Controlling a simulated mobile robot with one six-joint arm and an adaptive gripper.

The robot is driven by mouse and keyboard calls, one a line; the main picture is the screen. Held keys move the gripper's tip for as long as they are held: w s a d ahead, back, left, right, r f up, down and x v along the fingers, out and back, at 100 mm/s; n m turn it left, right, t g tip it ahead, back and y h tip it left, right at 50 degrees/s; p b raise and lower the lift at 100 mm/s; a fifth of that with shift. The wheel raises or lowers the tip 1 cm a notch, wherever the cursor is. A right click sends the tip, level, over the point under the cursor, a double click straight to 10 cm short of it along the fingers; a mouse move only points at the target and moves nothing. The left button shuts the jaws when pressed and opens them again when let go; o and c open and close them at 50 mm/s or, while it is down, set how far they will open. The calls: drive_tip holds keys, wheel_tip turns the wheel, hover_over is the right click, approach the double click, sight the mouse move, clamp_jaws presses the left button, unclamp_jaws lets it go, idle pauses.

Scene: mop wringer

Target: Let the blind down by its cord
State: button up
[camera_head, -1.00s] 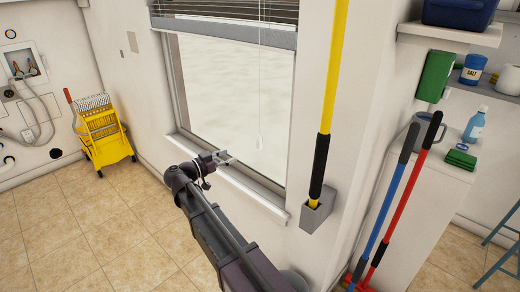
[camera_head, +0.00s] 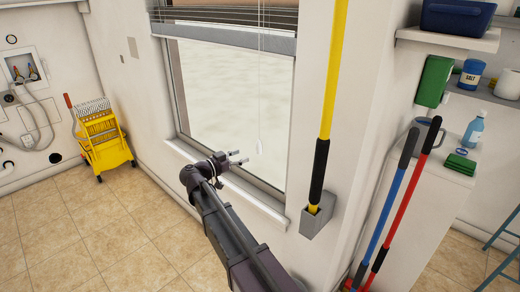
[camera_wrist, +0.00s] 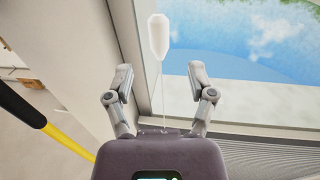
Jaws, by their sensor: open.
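The blind (camera_head: 228,38) is raised at the top of the window, its slats bunched above a grey bottom rail. Its thin white cord (camera_head: 260,90) hangs in front of the glass and ends in a pale tassel (camera_head: 259,146). My gripper (camera_head: 239,158) is open and empty, just left of the tassel in the head view. In the wrist view the tassel (camera_wrist: 158,35) appears beyond the open fingertips (camera_wrist: 160,70), and the cord (camera_wrist: 163,95) runs in the gap between the fingers. I cannot tell the exact depth between them. The slatted blind (camera_wrist: 265,148) shows at lower right there.
A yellow pole (camera_head: 330,110) stands in a grey wall holder (camera_head: 319,220) right of the window. The window sill (camera_head: 235,190) lies below my gripper. Blue and red handles (camera_head: 400,210) lean farther right. A yellow mop wringer (camera_head: 104,140) stands at left.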

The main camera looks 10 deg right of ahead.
sight(259, 148)
drive_tip(key=x, duration=0.8)
drive_tip(key=shift+w+d, duration=0.15)
drive_tip(key=shift+d, duration=0.1)
clamp_jaws()
